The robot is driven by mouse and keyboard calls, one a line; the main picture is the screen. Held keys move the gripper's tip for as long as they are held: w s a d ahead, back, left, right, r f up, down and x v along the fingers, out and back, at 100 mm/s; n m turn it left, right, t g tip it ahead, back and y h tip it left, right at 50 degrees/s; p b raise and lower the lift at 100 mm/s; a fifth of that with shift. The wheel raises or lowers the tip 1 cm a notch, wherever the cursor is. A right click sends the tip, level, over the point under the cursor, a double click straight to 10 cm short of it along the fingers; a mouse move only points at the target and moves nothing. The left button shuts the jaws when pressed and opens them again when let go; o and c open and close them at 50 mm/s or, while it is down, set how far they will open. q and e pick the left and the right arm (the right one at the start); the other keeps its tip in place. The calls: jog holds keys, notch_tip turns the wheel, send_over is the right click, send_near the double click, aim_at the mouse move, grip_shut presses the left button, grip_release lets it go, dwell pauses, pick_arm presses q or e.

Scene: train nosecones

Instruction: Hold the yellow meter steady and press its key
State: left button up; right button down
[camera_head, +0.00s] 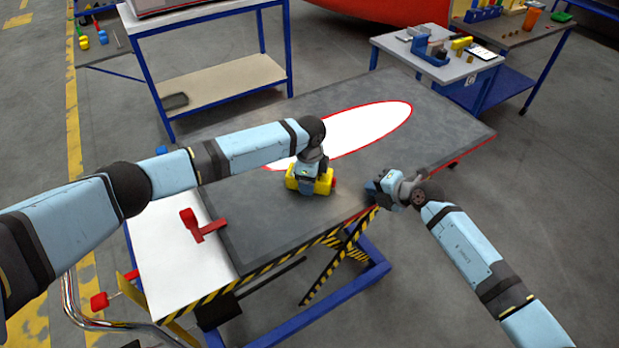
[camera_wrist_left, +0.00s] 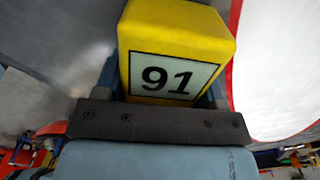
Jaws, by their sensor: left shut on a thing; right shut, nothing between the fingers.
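The yellow meter (camera_head: 325,186) stands on the dark grey table top (camera_head: 270,215), near the middle of the front edge. In the left wrist view the meter (camera_wrist_left: 180,45) fills the upper middle, and its white display reads 91. My left gripper (camera_head: 309,180) comes down on it from above and is shut on it. A small red part (camera_head: 333,182) shows at the meter's right end. My right gripper (camera_head: 376,189) is shut and empty, a little right of the meter and apart from it, by the table's front edge. The key cannot be made out clearly.
A white oval outlined in red (camera_head: 365,130) lies on the table behind the meter. A red clamp-like part (camera_head: 200,225) sits at the table's left end. A side table (camera_head: 440,65) with several items stands at the back right. The table's right part is clear.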

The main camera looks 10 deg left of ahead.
pick_arm(q)
jog(key=o, duration=1.2)
jog(key=shift+f, duration=0.1)
notch_tip(320, 180, up, 12)
jog(key=shift+r, duration=0.1)
pick_arm(e)
jog(key=shift+f, duration=0.1)
